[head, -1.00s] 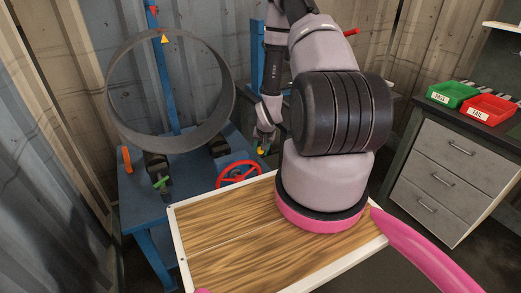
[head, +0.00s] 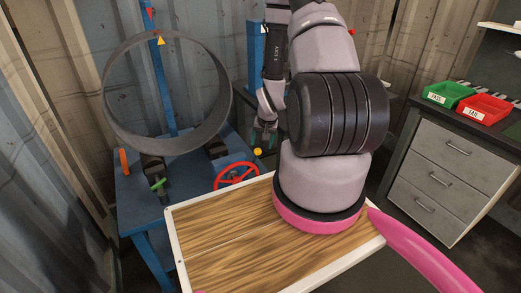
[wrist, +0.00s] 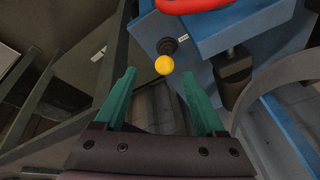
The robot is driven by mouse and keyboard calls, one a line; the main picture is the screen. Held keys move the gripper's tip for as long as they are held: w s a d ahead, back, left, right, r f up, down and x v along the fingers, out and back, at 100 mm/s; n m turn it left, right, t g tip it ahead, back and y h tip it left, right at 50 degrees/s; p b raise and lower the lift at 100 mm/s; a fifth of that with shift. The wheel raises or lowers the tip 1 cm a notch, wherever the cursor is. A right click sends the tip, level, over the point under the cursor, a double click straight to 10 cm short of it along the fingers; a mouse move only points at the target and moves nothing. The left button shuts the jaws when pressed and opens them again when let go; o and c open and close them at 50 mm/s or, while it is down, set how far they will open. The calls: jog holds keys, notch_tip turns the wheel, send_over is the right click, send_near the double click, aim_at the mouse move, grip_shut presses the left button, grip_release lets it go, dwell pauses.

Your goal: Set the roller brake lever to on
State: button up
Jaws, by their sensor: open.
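A yellow ball knob (head: 257,151) shows at the right side of the blue machine, just below my gripper (head: 264,136). It looks like the end of the brake lever, but its on or off position cannot be told. In the wrist view, the yellow knob (wrist: 164,65) appears at the level of the green fingertips, between them in the picture, with a black round base behind it. My gripper (wrist: 158,74) is open and empty. How far the knob lies beyond the fingertips is unclear.
A large grey pipe ring (head: 167,142) rests on the blue machine (head: 140,205). A red handwheel (head: 236,178) is left of the knob; its rim (wrist: 190,5) also shows in the wrist view. A green handle (head: 158,183) and an orange handle (head: 124,161) are farther left.

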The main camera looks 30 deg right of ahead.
jog(key=v, duration=0.3)
jog(key=shift+s+r, duration=0.15)
jog(key=shift+r, duration=0.15)
jog(key=a+r+n+t, duration=0.1)
jog(key=a+r, duration=0.2)
jog(key=r, duration=1.1)
jog(key=a+r+t, duration=0.1)
jog(key=a+r, duration=0.2)
jog(key=r, duration=1.2)
jog(key=s+a+r+y, duration=0.1)
jog(key=s+a+r, duration=0.1)
jog(key=s+r, duration=0.3)
jog(key=s+a+r+n, duration=0.1)
jog(key=s+a+r, duration=0.2)
jog(key=s+r, duration=0.3)
jog(key=s+a+r+t+y, duration=0.1)
jog(key=s+a+r, duration=0.1)
jog(key=s+r, duration=0.4)
jog(key=shift+s+a+n+y, duration=0.25)
jog(key=shift+a+n+y, duration=0.05)
